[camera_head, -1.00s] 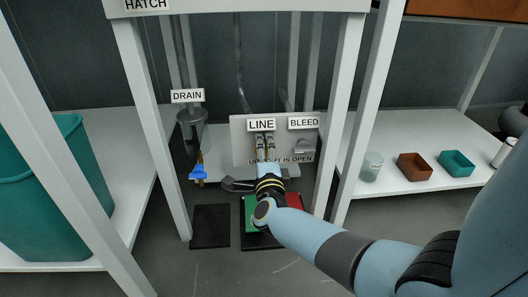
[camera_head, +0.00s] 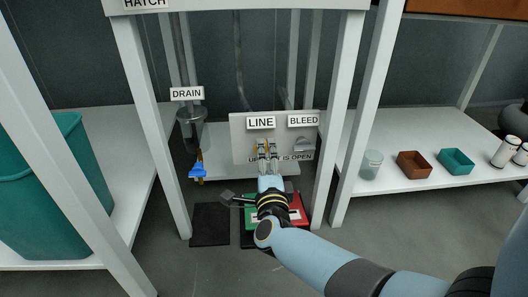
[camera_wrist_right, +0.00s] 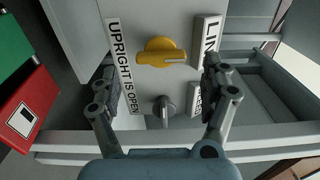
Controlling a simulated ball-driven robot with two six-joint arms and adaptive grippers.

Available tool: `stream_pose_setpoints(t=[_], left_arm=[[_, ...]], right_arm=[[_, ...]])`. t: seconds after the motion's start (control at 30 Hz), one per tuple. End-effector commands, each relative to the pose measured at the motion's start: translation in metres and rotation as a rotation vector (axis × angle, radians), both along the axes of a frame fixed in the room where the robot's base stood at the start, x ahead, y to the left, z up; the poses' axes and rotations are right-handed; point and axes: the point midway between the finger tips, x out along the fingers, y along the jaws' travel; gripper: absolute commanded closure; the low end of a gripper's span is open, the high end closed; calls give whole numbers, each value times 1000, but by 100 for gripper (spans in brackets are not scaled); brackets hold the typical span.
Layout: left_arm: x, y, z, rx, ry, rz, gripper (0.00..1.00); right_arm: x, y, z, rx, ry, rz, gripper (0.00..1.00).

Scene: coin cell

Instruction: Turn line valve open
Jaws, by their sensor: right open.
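In the right wrist view the yellow line valve knob (camera_wrist_right: 160,50) sits on the white panel (camera_wrist_right: 138,20). My right gripper (camera_wrist_right: 162,80) is open, with one finger on each side of the knob and gaps showing between. My left gripper is not in view.
A grey bleed knob (camera_wrist_right: 164,110) sits beside the yellow one. The DRAIN sign (camera_head: 187,94) and a blue handle (camera_head: 198,171) are to the left. White frame posts (camera_head: 329,150) flank the panel. Red and green trays lie below; brown (camera_head: 413,165) and teal (camera_head: 456,162) bins stand right.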

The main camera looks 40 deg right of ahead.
Motion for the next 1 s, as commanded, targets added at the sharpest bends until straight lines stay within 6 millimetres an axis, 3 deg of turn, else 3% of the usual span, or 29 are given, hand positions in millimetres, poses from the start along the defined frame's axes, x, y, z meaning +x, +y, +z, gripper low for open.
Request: stream_pose_setpoints(t=[0.2, 0.4, 1.0], left_arm=[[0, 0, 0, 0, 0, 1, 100], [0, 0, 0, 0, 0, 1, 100], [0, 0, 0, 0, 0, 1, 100]], right_arm=[[-41, 25, -1, 3, 3, -1, 19], [-59, 36, 0, 1, 0, 0, 19], [-62, 38, -1, 1, 1, 0, 19]])
